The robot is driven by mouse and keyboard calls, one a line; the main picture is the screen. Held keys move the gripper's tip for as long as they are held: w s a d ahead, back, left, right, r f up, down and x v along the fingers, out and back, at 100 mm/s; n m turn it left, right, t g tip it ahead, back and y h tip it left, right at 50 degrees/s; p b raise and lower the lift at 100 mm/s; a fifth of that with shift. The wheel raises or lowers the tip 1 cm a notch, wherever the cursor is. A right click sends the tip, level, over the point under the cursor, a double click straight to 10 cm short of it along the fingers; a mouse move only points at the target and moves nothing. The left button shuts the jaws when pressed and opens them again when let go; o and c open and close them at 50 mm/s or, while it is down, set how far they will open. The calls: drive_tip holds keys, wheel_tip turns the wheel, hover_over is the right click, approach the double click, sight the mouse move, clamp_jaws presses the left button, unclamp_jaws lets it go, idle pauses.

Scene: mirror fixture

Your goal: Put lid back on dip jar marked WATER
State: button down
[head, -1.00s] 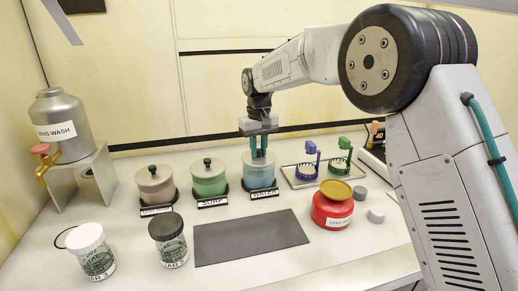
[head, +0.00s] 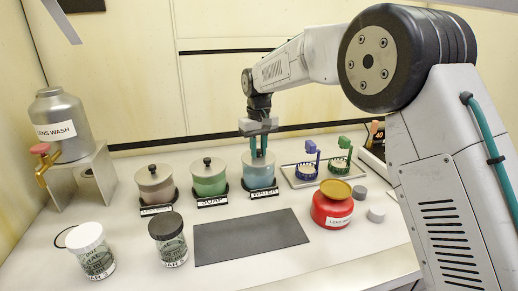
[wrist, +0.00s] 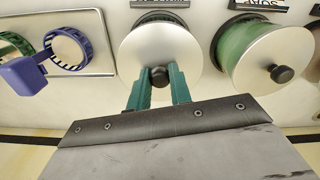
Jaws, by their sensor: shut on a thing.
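The WATER jar (head: 259,176) is a pale blue glass jar on a black base with a WATER label (head: 264,193), right of the SOAP jar. Its round metal lid (wrist: 140,50) shows in the wrist view over the jar, looking level and seated or nearly so; the exact contact is hidden. My gripper (head: 259,154) points down over this jar. In the wrist view its teal fingers (wrist: 158,82) are shut on the lid's black knob (wrist: 159,75).
The SOAP jar (head: 209,182) and a brownish jar (head: 155,188) stand lidded to the left. A tray with blue and green holders (head: 300,181) is close on the right. A red jar (head: 332,209) and dark mat (head: 250,238) lie in front.

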idle(0.4)
drive_tip(key=c, duration=0.7)
unclamp_jaws()
drive_tip(key=shift+r, duration=3.45)
drive_tip(key=shift+c, duration=0.3)
clamp_jaws()
